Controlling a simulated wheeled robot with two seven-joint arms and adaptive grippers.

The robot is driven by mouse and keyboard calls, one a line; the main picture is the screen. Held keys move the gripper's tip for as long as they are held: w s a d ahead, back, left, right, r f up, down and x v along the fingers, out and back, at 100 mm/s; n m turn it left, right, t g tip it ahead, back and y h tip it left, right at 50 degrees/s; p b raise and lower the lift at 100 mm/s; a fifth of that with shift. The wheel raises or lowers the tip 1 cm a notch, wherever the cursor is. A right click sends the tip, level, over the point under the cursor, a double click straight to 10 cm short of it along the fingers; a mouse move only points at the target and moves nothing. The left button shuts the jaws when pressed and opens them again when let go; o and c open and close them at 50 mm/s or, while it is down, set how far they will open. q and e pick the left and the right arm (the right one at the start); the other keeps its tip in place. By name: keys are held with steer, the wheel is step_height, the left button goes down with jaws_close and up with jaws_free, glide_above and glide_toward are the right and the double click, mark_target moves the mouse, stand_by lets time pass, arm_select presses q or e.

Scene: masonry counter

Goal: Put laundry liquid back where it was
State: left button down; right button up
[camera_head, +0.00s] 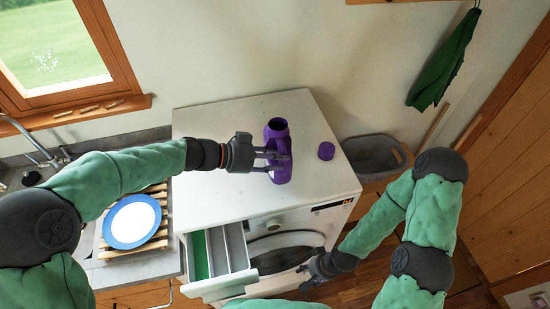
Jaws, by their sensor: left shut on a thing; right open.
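The purple laundry liquid bottle (279,131) is upright at the middle of the white washing machine's top (225,125). Its neck is open. Its purple cap (326,151) lies apart on the machine top, to the right. My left gripper (281,161) comes in from the left and is shut on the bottle. I cannot tell whether the bottle's base touches the top. My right gripper (308,277) is open and empty, low in front of the machine, near the detergent drawer (232,280) and the round door (287,246). The drawer is pulled out, with a green compartment at its left.
A blue-rimmed white plate (113,239) rests on a wooden rack (157,242) left of the machine. A grey basket (363,158) stands at the right. A green cloth (441,68) hangs on the wall. The machine top is otherwise clear.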

mark_target(278, 164)
arm_select(q)
steer(key=shift+w+f, duration=0.1)
steer(key=shift+w, duration=0.2)
steer(key=shift+f, duration=1.5)
steer(key=c, duration=0.9)
jaws_free()
steer(key=shift+s+f, duration=0.15)
steer(key=shift+f, duration=0.05)
steer(key=shift+o, duration=0.2)
steer(key=shift+r, duration=0.15)
steer(key=v, duration=1.2)
steer(key=shift+b, duration=0.45)
